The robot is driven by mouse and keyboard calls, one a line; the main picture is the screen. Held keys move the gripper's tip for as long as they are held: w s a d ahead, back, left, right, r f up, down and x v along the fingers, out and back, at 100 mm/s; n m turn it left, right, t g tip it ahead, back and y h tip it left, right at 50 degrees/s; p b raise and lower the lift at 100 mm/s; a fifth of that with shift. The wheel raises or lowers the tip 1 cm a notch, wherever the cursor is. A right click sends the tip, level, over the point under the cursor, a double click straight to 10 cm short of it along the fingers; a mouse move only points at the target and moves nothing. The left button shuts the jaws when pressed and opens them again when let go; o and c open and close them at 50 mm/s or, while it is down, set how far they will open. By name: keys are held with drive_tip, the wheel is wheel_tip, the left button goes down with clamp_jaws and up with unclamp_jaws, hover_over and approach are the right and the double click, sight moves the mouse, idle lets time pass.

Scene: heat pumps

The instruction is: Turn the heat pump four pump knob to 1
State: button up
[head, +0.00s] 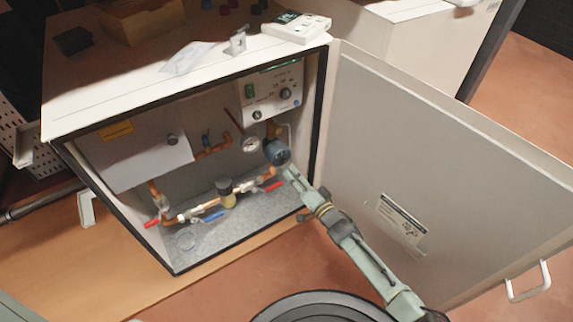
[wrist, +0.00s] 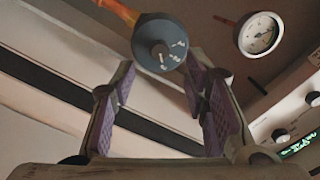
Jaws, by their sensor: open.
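The pump (head: 276,151) is a round blue-grey unit on the copper piping at the right inside the open cabinet. In the wrist view its round face (wrist: 146,60) carries white markings and a small dark knob (wrist: 160,48) at its centre. I cannot read the knob's setting clearly. My gripper (wrist: 160,92) is open and empty, its purple-padded fingers apart, with the pump face beyond the fingertips. In the head view my gripper (head: 287,170) is just in front of and below the pump, partly covering its lower edge. I cannot tell whether they touch.
A pressure gauge (head: 251,144) is beside the pump, and a control panel (head: 273,92) with knobs is above. Red-handled (head: 272,187) and blue-handled (head: 213,216) valves sit lower on the pipes. The open cabinet door (head: 430,160) stands right of my arm.

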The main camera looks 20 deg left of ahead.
sight(285, 162)
drive_tip(key=x, duration=0.5)
drive_tip(key=shift+w+a, duration=0.25)
drive_tip(key=shift+a, duration=0.05)
drive_tip(key=shift+c, duration=0.2)
clamp_jaws()
